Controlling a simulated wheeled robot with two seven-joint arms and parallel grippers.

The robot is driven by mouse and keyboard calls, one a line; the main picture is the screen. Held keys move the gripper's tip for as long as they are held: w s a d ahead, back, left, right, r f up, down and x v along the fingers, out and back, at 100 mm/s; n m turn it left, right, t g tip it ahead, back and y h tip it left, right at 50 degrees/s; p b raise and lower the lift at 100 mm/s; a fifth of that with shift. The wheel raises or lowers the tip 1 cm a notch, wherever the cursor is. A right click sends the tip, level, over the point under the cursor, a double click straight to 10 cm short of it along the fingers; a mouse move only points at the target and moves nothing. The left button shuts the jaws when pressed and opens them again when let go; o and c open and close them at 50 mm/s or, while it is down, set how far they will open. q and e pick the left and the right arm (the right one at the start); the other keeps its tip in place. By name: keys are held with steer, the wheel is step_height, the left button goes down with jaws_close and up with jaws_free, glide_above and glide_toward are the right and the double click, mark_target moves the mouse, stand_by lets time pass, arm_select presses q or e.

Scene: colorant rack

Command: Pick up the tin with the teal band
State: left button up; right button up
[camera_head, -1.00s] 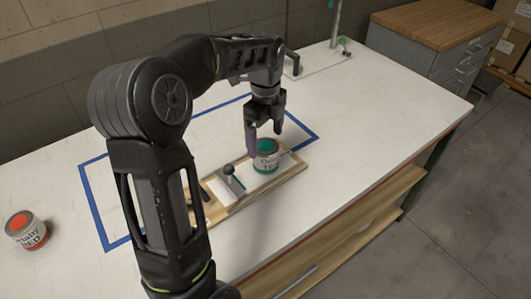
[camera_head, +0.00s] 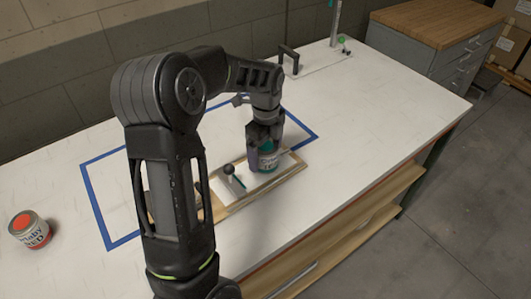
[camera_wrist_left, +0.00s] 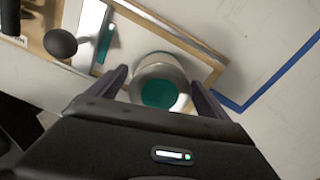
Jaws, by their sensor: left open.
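The tin with the teal band (camera_head: 268,161) stands upright on a wooden-edged board with a white top (camera_head: 262,190). My left gripper (camera_head: 265,160) is open, pointing down, with its fingers around the tin's sides. In the left wrist view the tin (camera_wrist_left: 160,92) shows its teal top and pale rim between the two open fingers (camera_wrist_left: 160,84). The fingers stand beside the tin; whether either one touches it I cannot tell. Part of the tin is hidden behind the gripper in the head view. My right gripper is not in view.
A black-knobbed lever (camera_head: 229,170) stands on the board just left of the tin. A red-topped tin (camera_head: 30,230) stands at the far left of the table. Blue tape (camera_head: 90,200) outlines an area around the board. The table's right part is clear.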

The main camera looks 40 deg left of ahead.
arm_select(q)
steer(key=shift+f, duration=0.75)
steer(key=shift+c, duration=0.2)
steer(key=c, duration=1.6)
steer(key=shift+o, duration=0.2)
steer(key=shift+r, duration=0.15)
step_height(320, 180, up, 10)
steer(key=shift+f+b, duration=0.1)
steer(key=shift+b, duration=0.5)
